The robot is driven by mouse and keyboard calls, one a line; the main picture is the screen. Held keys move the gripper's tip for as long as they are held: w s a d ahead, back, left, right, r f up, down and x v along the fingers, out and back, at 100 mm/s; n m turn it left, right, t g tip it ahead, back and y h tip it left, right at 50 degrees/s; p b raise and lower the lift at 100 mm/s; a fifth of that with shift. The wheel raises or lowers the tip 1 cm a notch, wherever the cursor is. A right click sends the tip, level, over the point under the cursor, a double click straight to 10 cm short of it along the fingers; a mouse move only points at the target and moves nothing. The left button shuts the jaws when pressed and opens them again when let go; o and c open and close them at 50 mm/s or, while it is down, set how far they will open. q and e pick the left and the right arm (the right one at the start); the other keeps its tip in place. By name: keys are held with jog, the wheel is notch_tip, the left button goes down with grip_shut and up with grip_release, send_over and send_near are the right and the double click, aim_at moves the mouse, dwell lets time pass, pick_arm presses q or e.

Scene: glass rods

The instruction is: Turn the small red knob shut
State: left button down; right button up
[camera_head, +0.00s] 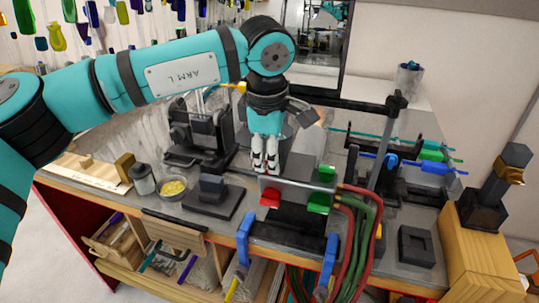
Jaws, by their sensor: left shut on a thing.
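My left gripper (265,168) points straight down at the back left of the grey valve block (295,183). Its fingers are closed together at the block. The small red knob is not clearly visible; the fingertips cover the place opposite the back green knob (326,172), and the gripper appears to be shut on it there. Another red knob (270,198) shows uncovered at the block's front left. A second green knob (318,203) is at the front right. My right gripper is out of view.
Red and green hoses (352,215) curve down from the block's right side. A dark stand (200,140) and a yellow-filled dish (173,188) are to the left. Glass rods (435,157) lie at the right.

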pick_arm(q)
jog(key=m+b, duration=0.1)
jog(key=m, duration=0.2)
jog(key=shift+f, duration=0.1)
jog(key=m, duration=0.5)
jog(key=shift+m+b, duration=0.4)
jog(key=m, duration=0.5)
jog(key=shift+m, duration=2.4)
